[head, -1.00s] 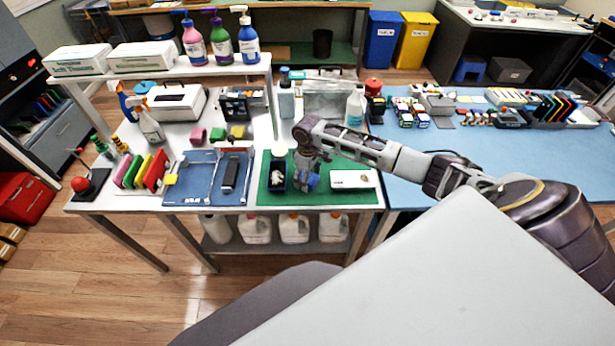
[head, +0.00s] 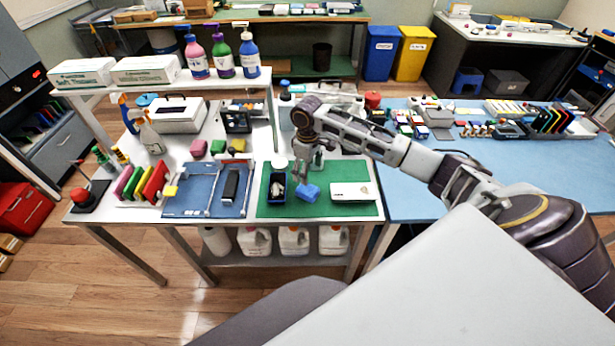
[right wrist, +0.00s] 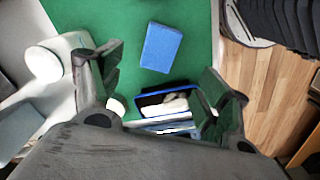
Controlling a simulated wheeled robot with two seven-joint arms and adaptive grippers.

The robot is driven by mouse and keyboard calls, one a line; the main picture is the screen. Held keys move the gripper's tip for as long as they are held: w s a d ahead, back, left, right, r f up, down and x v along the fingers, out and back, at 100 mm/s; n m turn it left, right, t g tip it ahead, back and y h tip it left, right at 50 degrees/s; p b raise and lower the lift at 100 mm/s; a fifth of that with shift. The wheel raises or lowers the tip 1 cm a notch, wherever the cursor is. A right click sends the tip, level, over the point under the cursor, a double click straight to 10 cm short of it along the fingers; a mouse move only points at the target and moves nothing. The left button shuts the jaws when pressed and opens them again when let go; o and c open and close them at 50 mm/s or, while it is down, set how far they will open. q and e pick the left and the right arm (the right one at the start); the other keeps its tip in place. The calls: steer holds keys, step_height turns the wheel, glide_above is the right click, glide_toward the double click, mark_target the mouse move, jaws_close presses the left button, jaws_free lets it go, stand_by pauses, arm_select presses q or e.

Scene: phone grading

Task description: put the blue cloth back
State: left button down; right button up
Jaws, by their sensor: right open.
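The blue cloth (head: 308,193) lies as a folded block on the green mat (head: 335,211), between the small dark blue tray and the white box. In the right wrist view the cloth (right wrist: 161,47) lies flat on the mat, beyond my fingers and touching neither. My right gripper (head: 308,181) is open and empty, just behind and above the cloth in the head view. Its two spread fingers (right wrist: 160,75) also show in the right wrist view. My left gripper is out of view.
The dark blue tray (head: 278,199) with pale items stands left of the cloth. The white box (head: 353,191) is on its right. A blue mat (head: 185,206) with a dark phone-like block (head: 230,184) lies further left. Bare green mat is in front of the cloth.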

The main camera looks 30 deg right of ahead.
steer(key=shift+r, duration=0.7)
